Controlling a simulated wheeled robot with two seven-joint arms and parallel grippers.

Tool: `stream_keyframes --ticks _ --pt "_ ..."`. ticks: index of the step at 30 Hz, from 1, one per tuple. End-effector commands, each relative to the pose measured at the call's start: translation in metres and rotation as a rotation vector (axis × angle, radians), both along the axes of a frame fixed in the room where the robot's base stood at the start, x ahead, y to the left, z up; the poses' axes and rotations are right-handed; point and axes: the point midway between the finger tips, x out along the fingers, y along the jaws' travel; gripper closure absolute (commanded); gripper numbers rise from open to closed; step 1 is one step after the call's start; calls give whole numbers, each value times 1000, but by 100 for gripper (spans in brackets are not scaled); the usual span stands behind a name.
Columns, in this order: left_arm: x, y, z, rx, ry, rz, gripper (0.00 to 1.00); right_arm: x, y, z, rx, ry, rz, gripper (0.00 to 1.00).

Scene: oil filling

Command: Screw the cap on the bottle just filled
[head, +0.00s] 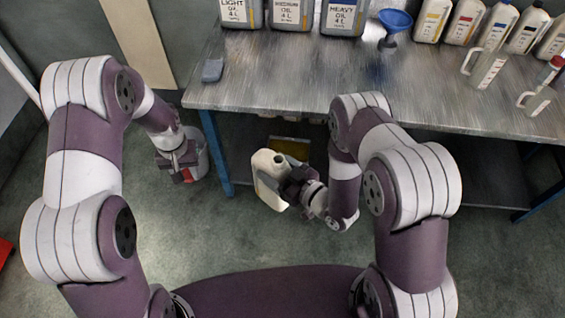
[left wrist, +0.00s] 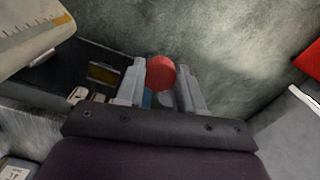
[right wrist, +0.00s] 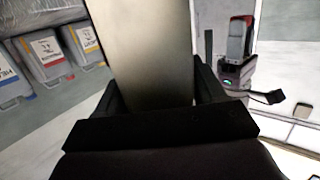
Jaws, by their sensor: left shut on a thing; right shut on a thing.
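My left gripper (head: 185,165) is shut on a red cap (left wrist: 161,72), which sits between its fingertips in the left wrist view. In the head view the cap (head: 187,175) is mostly hidden by the gripper. My right gripper (head: 300,188) is shut on a cream bottle (head: 266,170) and holds it in front of the table, roughly upright and slightly tilted. The bottle's mouth is open at the top. The bottle (right wrist: 145,50) fills the gap between the fingers in the right wrist view. The cap is well apart from the bottle, to its left.
The metal table (head: 270,85) carries a light oil can (head: 240,14), a medium oil can (head: 290,14), a heavy oil can (head: 343,16), a blue funnel (head: 394,22) and several bottles at the right. A grey bin (head: 200,150) stands beside my left gripper. Free floor lies between the arms.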

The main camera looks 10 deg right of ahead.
Motion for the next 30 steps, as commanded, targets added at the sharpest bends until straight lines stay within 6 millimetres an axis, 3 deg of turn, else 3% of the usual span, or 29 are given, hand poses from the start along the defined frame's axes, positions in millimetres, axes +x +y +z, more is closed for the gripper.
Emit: stream_keyframes --ticks 7,11,20,27,30 --pt "0 -1 0 0 0 -3 90 0 0 0 0 0 -2 100" --pt "1 -18 2 0 -1 -47 90 0 0 0 0 -1 -2 100" --pt "22 -118 45 -1 -3 -278 90 1 -1 1 1 -2 -3 100" --pt "10 -199 95 -2 -3 -439 90 1 0 1 1 -2 -3 100" --pt "-1 -225 115 -1 -2 -487 90 1 0 1 1 -2 -3 100"
